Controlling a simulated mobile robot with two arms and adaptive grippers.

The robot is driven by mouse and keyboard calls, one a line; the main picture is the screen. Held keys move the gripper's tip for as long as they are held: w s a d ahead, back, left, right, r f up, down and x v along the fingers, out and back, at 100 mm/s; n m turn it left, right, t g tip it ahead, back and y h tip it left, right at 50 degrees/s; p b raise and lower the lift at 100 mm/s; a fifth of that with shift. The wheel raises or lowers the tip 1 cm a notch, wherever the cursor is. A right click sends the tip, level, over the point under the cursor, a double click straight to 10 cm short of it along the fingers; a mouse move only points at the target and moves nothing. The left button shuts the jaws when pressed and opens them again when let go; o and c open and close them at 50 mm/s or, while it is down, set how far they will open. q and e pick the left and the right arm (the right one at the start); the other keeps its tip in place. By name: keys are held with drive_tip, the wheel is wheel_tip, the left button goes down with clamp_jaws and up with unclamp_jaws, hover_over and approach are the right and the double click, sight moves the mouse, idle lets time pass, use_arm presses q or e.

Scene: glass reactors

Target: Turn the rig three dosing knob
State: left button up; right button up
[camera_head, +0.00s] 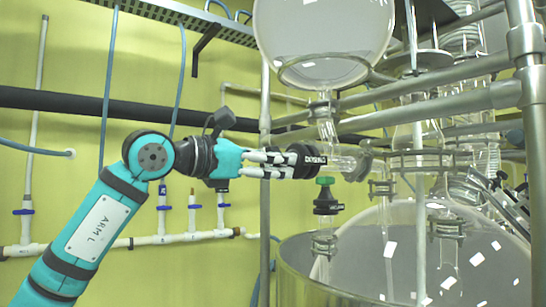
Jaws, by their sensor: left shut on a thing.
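My left gripper (318,160) reaches in from the left, its fingers pointing right at the glass valve (346,160) under the large upper flask. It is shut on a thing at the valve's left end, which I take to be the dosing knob. The fingers hide most of the knob, so its shape and turn angle cannot be seen. No rig number is readable here. A green-capped black fitting (325,202) stands upright just below the fingertips, apart from them. My right gripper is not recognisable in this view.
A large round glass flask (325,35) hangs above the gripper. A wide shiny vessel (330,275) stands below. Metal frame pipes (440,105) and glass tubes crowd the right. Dark fittings (500,195) sit at the right edge. White wall pipes (175,238) run behind my arm.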

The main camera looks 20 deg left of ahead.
use_arm(q)
drive_tip(key=m, duration=0.3)
drive_tip(key=shift+w+f+m+p, duration=0.1)
drive_tip(key=shift+f+m+p, duration=0.05)
drive_tip(key=shift+m+p, duration=0.6)
drive_tip(key=shift+m, duration=1.35)
drive_tip(key=o, duration=1.2)
drive_tip(key=shift+s+a, duration=0.15)
drive_tip(key=shift+s, duration=0.05)
drive_tip(key=v, duration=1.1)
drive_tip(key=shift+s+a, duration=0.2)
